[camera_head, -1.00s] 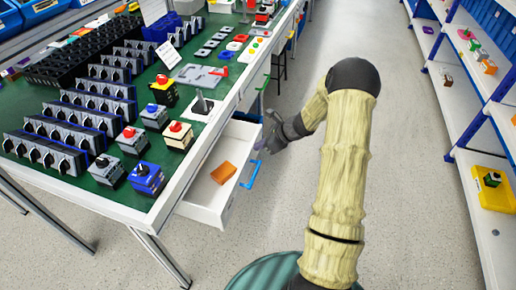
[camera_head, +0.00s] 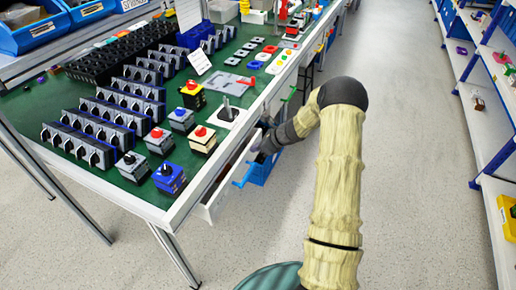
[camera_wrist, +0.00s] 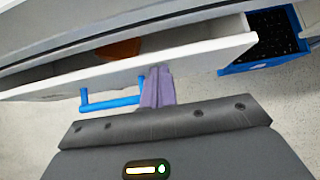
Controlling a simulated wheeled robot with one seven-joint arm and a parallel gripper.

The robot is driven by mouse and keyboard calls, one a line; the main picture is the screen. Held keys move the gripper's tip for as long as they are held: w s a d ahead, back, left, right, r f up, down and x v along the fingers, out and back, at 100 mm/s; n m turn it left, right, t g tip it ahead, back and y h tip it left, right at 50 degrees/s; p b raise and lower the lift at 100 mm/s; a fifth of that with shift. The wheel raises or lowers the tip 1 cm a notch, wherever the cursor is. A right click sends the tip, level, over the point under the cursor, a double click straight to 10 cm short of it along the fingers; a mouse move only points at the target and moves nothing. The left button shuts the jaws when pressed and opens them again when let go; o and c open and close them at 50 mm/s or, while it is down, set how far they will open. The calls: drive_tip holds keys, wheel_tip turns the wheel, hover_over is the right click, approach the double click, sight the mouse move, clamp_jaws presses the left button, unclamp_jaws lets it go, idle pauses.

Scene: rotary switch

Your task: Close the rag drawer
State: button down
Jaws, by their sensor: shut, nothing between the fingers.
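The rag drawer (camera_head: 211,206) is white with a blue handle (camera_head: 243,174) and stands partly out from under the green-topped table. In the wrist view, the drawer front (camera_wrist: 205,58) crosses the picture, with the handle (camera_wrist: 110,103) below it and part of an orange rag (camera_wrist: 118,48) inside. My gripper (camera_wrist: 158,72) is shut and empty. Its purple fingers are at the drawer's outer face, just right of the handle, and appear to touch the front. In the head view, my gripper (camera_head: 259,155) is at the drawer's far end, its tips partly hidden.
The table (camera_head: 125,185) holds several rotary switches. A blue bin (camera_wrist: 265,55) is beyond the drawer, under the table. A green handle (camera_head: 291,94) is farther along. Shelves (camera_head: 497,185) stand at the right, with clear floor (camera_head: 400,170) between.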

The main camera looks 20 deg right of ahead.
drive_tip(key=s+d+f+p+v, duration=0.1)
drive_tip(key=f+v, duration=0.1)
drive_tip(key=v, duration=1)
drive_tip(key=shift+s+d+r, duration=0.2)
drive_tip(key=shift+s+d, duration=0.2)
drive_tip(key=shift+d, duration=0.1)
